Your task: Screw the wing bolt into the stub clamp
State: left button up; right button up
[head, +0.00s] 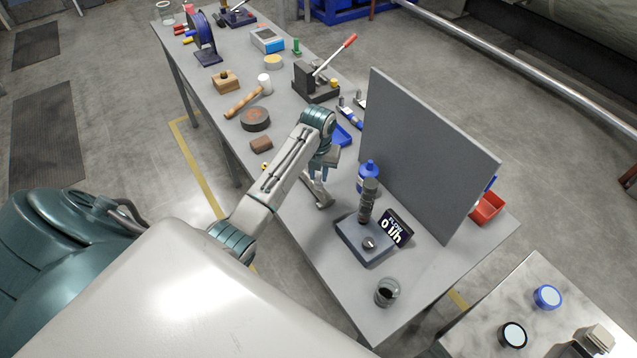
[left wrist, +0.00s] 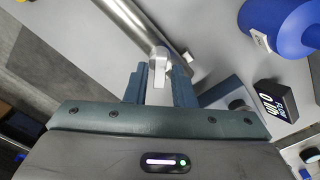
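My left gripper (head: 325,164) reaches down over the bench, left of the grey upright panel. In the left wrist view its two fingers (left wrist: 159,80) close on a small pale metal piece, which looks like the wing bolt (left wrist: 158,68). Just beyond the fingertips lies a shiny metal cylinder (left wrist: 135,22), probably part of the stub clamp; a grey metal part shows below the gripper in the head view (head: 319,191). Whether the bolt touches the clamp, and where its hole is, I cannot tell. My right gripper is not in view.
A blue bottle (head: 366,174) is close to the gripper's right. The grey panel (head: 425,150) stands behind.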

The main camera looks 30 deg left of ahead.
aim_at(319, 177)
pick_arm(q)
jog(key=shift+r, duration=2.55)
